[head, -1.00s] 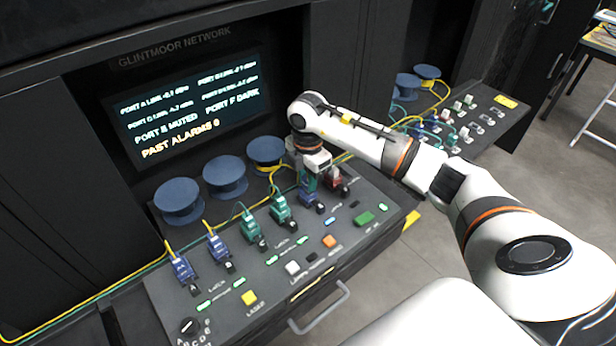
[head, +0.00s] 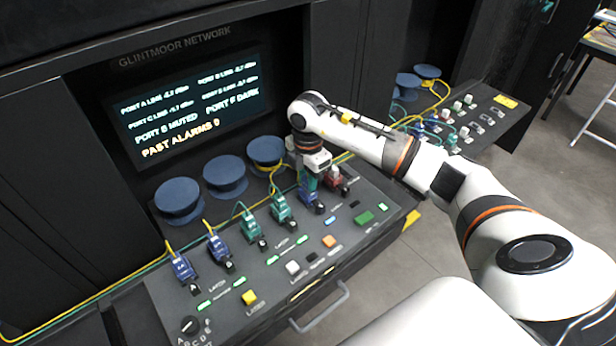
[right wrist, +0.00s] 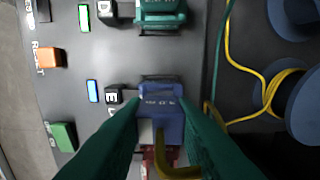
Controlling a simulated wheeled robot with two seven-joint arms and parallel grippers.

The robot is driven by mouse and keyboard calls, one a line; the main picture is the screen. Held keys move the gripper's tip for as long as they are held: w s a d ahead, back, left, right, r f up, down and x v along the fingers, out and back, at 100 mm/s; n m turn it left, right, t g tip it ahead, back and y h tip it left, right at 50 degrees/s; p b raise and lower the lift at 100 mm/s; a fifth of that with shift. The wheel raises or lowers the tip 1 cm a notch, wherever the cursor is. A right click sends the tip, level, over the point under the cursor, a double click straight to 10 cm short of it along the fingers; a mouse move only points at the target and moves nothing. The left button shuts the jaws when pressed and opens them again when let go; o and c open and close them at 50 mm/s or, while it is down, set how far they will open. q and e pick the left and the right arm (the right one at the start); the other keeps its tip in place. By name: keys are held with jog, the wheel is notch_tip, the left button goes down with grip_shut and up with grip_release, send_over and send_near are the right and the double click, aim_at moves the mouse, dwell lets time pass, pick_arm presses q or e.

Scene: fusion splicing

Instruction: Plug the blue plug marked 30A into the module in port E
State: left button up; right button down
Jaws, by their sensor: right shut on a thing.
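My right gripper (right wrist: 165,120) is shut on a blue plug (right wrist: 160,98), with one teal finger on each side. The plug is at the E label (right wrist: 112,96) on the sloping console; its white marking is too blurred to read. It lines up with the row of plugs, but how deep it sits is hidden. In the head view the same plug (head: 311,202) shows under my right gripper (head: 308,181), between a green plug (head: 281,209) and a red one (head: 335,182). My left gripper is not in view.
A green plug (right wrist: 160,12) at D stands close beside the held one. Two blue plugs (head: 182,268) (head: 218,247) stand further left. Blue reels (head: 225,175) with yellow cables lie behind. The screen (head: 190,105) reads port E muted and port F dark. Buttons line the console's front.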

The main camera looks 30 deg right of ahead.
jog(key=shift+f+b, duration=0.35)
jog(key=shift+f, duration=0.2)
jog(key=c, duration=1.1)
grip_release()
notch_tip(320, 180, up, 11)
jog(key=shift+f+b, duration=0.2)
jog(key=shift+b, duration=1.05)
jog(key=shift+r, duration=0.75)
jog(key=shift+s+f, duration=0.1)
